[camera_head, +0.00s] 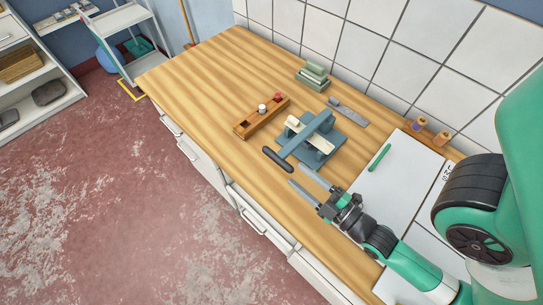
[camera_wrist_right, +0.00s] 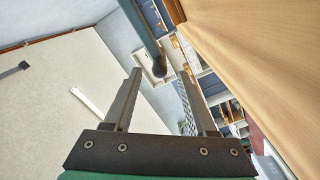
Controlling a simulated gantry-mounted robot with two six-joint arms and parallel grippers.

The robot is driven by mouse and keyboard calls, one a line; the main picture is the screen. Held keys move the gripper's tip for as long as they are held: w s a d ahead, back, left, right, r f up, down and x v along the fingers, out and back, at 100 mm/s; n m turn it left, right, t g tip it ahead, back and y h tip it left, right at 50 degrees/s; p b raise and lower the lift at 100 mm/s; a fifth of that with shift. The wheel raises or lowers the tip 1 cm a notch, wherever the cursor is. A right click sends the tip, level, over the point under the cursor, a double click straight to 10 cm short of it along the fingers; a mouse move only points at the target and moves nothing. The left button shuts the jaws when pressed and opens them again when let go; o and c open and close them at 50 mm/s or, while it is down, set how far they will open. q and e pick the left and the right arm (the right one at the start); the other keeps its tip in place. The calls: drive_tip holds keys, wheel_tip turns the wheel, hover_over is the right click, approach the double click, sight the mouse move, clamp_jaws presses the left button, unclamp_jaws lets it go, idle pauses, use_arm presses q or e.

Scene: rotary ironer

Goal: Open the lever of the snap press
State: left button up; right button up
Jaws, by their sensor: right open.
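The snap press (camera_head: 312,138) is a blue-grey device on the wooden worktop, with a cream part across it. Its lever (camera_head: 301,139) slants down toward the front left and ends in a dark handle (camera_head: 277,160). My right gripper (camera_head: 297,174) is open and empty, its fingers pointing toward the handle from the right. In the right wrist view, the dark handle end (camera_wrist_right: 158,70) appears between the two fingertips (camera_wrist_right: 161,72); I cannot tell how far beyond them it is. No contact is clear. My left gripper is not in view.
A wooden tray (camera_head: 243,131) with small red and white pieces lies left of the press. Green-grey blocks (camera_head: 312,77) and a grey metal tool (camera_head: 348,112) lie behind. A green pen-like item (camera_head: 379,157) rests on the white board (camera_head: 400,185) at right. The left worktop is clear.

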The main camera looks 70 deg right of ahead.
sight(274, 157)
drive_tip(key=p+x, duration=0.1)
drive_tip(key=x, duration=0.9)
drive_tip(key=shift+c, duration=0.2)
clamp_jaws()
drive_tip(key=shift+f, duration=0.1)
drive_tip(key=shift+f, duration=0.15)
idle(0.6)
